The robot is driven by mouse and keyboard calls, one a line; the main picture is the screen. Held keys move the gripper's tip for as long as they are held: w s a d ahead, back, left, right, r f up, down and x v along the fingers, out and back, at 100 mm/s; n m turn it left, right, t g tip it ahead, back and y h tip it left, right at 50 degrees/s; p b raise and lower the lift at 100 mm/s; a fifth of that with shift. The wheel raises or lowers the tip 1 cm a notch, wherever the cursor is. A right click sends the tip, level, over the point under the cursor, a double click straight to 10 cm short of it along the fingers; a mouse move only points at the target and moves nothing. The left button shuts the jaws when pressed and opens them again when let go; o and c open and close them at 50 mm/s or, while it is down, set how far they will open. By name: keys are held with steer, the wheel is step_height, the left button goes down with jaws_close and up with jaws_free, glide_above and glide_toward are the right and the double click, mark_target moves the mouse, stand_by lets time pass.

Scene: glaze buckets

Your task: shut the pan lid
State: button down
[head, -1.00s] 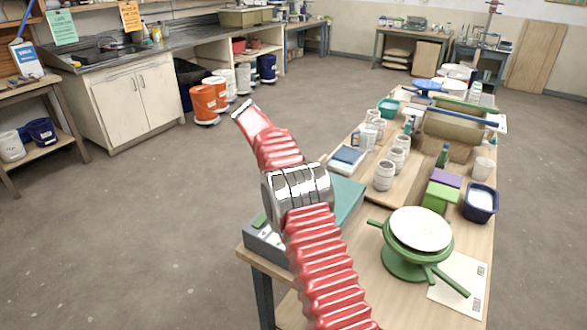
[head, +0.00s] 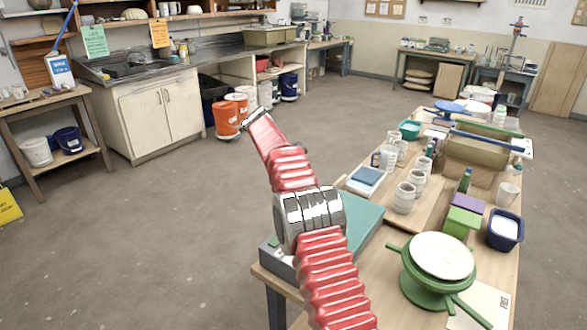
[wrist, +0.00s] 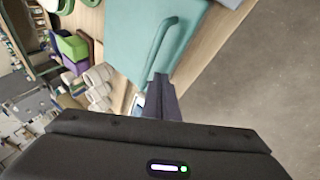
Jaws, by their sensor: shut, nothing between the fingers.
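A grey box-shaped pan (head: 283,262) with a flat teal lid (head: 362,228) stands at the table's near left corner, partly hidden behind my arm in the head view. In the wrist view the teal lid (wrist: 130,40) fills the top middle and carries a curved teal bar handle (wrist: 163,42). I cannot tell how far the lid stands open. My gripper (wrist: 160,92) is shut and empty, its dark fingertips close to the handle's lower end in the picture. Whether they touch it I cannot tell. In the head view the fingers cannot be made out.
Pale mugs (head: 405,196), a blue-topped scale (head: 366,178), green and purple blocks (head: 462,221) and a tub (head: 505,230) crowd the table. A green stand with a white disc (head: 441,255) is at the near right. The floor (head: 150,240) left of the table is clear.

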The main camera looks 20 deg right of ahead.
steer(key=v, duration=0.7)
steer(key=shift+r, duration=0.35)
stand_by(0.4)
